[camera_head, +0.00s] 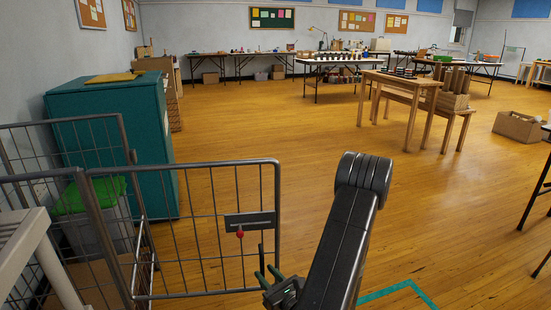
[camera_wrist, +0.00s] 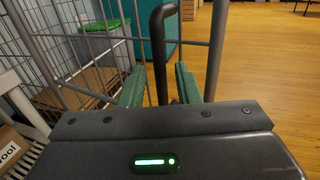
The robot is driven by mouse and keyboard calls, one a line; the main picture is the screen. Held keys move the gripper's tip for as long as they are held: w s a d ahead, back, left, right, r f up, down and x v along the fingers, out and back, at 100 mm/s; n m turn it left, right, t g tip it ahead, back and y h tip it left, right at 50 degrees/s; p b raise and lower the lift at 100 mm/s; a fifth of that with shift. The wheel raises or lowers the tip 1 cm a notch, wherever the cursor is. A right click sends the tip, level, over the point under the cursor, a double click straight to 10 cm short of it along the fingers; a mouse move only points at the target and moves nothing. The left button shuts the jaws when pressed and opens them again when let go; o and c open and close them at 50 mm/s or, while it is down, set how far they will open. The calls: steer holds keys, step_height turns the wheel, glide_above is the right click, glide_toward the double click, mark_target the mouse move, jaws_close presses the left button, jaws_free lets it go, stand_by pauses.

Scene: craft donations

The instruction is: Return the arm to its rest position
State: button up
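My gripper (camera_head: 268,273) is in front of the grey wire-mesh gate (camera_head: 277,190), low and near the gate's right side. In the wrist view its two green fingers (camera_wrist: 160,78) stand apart, one on each side of a dark upright bar (camera_wrist: 158,45) with a bent top. Gaps show between the bar and both fingers, so the gripper looks open and holds nothing. My dark arm reaches down from the right of the gripper in the head view. A latch plate (camera_head: 250,222) with a red knob (camera_head: 240,234) sits on the gate above the gripper.
A pale rack (camera_head: 25,245) is near at lower left. Open floor lies between.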

steer(key=shift+x, duration=1.45)
steer(key=shift+s, duration=0.1)
